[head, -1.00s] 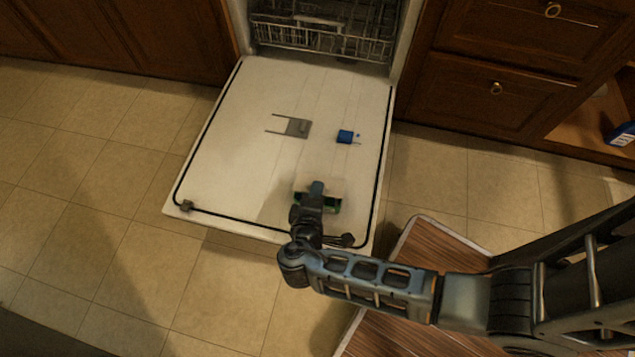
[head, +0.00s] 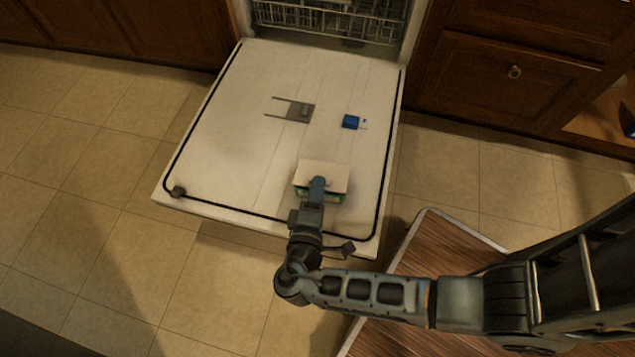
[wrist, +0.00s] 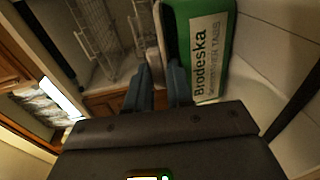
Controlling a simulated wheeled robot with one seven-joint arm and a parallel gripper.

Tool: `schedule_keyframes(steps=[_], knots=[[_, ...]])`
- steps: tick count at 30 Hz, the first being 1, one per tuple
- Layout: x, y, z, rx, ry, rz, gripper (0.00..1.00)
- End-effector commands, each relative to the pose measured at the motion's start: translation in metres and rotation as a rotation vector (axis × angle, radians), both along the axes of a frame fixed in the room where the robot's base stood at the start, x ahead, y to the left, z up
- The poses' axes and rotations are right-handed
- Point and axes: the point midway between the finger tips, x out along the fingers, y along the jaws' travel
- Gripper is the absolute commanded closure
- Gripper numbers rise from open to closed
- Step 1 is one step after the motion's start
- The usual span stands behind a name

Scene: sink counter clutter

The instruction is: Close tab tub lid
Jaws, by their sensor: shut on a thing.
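The tab tub (head: 304,193) sits on the near part of the open dishwasher door, green-sided. Its pale lid (head: 336,172) shows as a broad cream panel above the green edge. In the wrist view the green tub (wrist: 180,50) bears a white "Brodeska" label and lies right beside my fingers. The lid's pale edge (wrist: 157,30) runs along the tub's left side there. My gripper (head: 317,182) is at the lid; its fingers are shut on it, also in the wrist view (wrist: 158,78). The exact contact is partly hidden.
The dishwasher door (head: 230,150) lies flat and open. A grey bracket-like part (head: 298,111) and a small blue block (head: 351,121) lie farther back on it. The dishwasher rack (head: 330,18) is behind. A wooden surface (head: 430,250) stands at right.

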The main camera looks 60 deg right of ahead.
Motion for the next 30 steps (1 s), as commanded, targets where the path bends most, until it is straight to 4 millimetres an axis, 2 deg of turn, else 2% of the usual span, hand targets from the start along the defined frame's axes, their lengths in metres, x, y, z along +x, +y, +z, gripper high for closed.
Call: schedule_keyframes(steps=[4,5,11,20,30], knots=[[0.000,0.000,0.000,0.000,0.000,0.000,1.00],[0.000,0.000,0.000,0.000,0.000,0.000,0.77],[0.000,0.000,0.000,0.001,0.000,0.000,0.58],[0.000,0.000,0.000,0.011,0.006,0.001,0.57],[0.001,-0.005,0.020,0.147,0.065,-0.002,0.57]])
